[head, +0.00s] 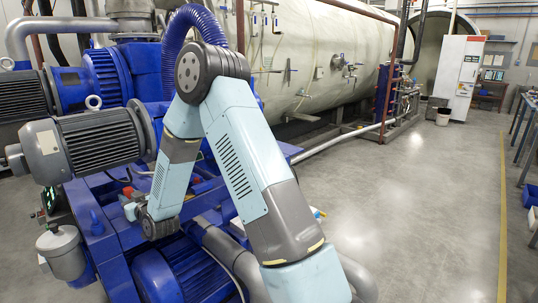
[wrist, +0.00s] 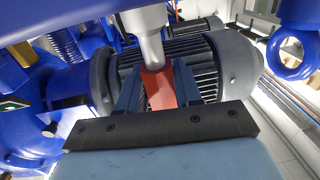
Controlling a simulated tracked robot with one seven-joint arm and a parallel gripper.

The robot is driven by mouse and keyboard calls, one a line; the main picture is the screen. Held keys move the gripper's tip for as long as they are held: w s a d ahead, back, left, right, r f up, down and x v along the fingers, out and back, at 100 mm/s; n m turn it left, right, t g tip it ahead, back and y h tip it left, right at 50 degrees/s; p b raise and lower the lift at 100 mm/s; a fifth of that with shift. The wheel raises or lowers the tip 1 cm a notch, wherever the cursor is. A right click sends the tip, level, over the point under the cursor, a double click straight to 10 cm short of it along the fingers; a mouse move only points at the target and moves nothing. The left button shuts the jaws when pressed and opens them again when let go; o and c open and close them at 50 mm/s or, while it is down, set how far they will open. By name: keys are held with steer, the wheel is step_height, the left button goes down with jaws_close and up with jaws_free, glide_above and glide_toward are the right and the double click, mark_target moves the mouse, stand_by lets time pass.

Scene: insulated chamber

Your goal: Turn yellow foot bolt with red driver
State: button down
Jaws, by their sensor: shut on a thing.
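My gripper (wrist: 156,80) shows in the wrist view with its two blue-grey fingers closed on the red driver (wrist: 160,90). The driver's red part stands between the fingers. A light grey cylinder (wrist: 148,48) meets its upper end; I cannot tell whether it belongs to the driver. In the head view, a small red piece (head: 128,191) shows beside the end of my arm, low over the blue machine; it looks like the driver. I cannot make out the yellow foot bolt for certain in either view.
A grey finned motor (head: 95,143) stands close to the left of my arm, and a blue motor (head: 185,275) lies below it. In the wrist view, a finned motor (wrist: 235,65) lies behind the fingers. Open grey floor (head: 430,220) lies to the right.

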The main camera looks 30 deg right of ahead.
mark_target(128, 188)
steer(key=shift+r, duration=0.1)
steer(key=shift+r, duration=2.4)
steer(key=shift+s+d+f, duration=0.1)
